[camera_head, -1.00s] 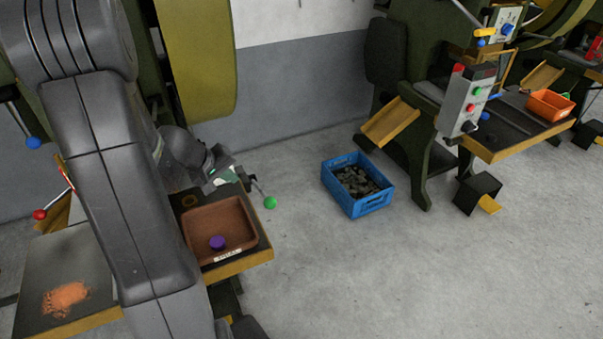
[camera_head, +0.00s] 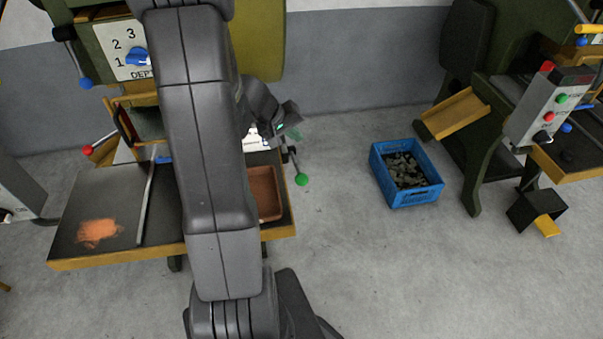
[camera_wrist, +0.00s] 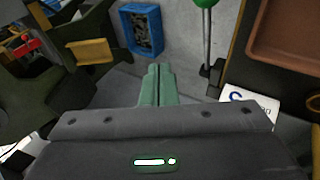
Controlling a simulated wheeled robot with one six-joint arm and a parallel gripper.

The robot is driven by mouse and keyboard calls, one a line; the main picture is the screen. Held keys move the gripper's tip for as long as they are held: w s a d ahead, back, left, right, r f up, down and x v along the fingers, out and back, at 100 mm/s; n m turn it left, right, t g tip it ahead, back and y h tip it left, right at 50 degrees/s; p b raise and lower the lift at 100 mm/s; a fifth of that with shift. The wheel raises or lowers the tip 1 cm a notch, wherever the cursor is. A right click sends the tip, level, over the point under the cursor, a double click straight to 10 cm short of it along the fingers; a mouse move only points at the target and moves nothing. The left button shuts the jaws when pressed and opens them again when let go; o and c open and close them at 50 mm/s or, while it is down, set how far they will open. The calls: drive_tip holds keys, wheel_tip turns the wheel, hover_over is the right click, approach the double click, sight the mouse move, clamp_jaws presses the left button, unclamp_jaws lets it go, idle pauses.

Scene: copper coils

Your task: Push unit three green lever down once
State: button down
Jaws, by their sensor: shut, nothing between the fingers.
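The green lever, a thin rod with a green ball knob (camera_head: 302,180), sticks out at the right end of the near bench in the head view. In the wrist view its knob (camera_wrist: 206,3) is cut by the top edge and its rod (camera_wrist: 207,42) stands right of the fingers. My gripper (camera_head: 294,134) is shut and empty, above and slightly left of the knob in the head view. In the wrist view its green fingers (camera_wrist: 158,72) lie together, apart from the rod. I cannot read a unit number on this machine.
The brown tray (camera_head: 270,207) is on the bench beside the lever, partly behind my arm. A red-knobbed lever (camera_head: 88,150) and a blue-knobbed one (camera_head: 86,83) are at left. A blue crate (camera_head: 408,200) stands on open floor. Another machine is at right.

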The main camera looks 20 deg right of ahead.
drive_tip(key=s+f+b, duration=0.1)
drive_tip(key=f+b, duration=0.1)
drive_tip(key=s+f+b, duration=0.1)
drive_tip(key=f+b, duration=0.1)
drive_tip(key=f, duration=0.1)
drive_tip(key=s+f+b, duration=0.1)
drive_tip(key=f+b, duration=0.2)
drive_tip(key=shift+a, duration=0.35)
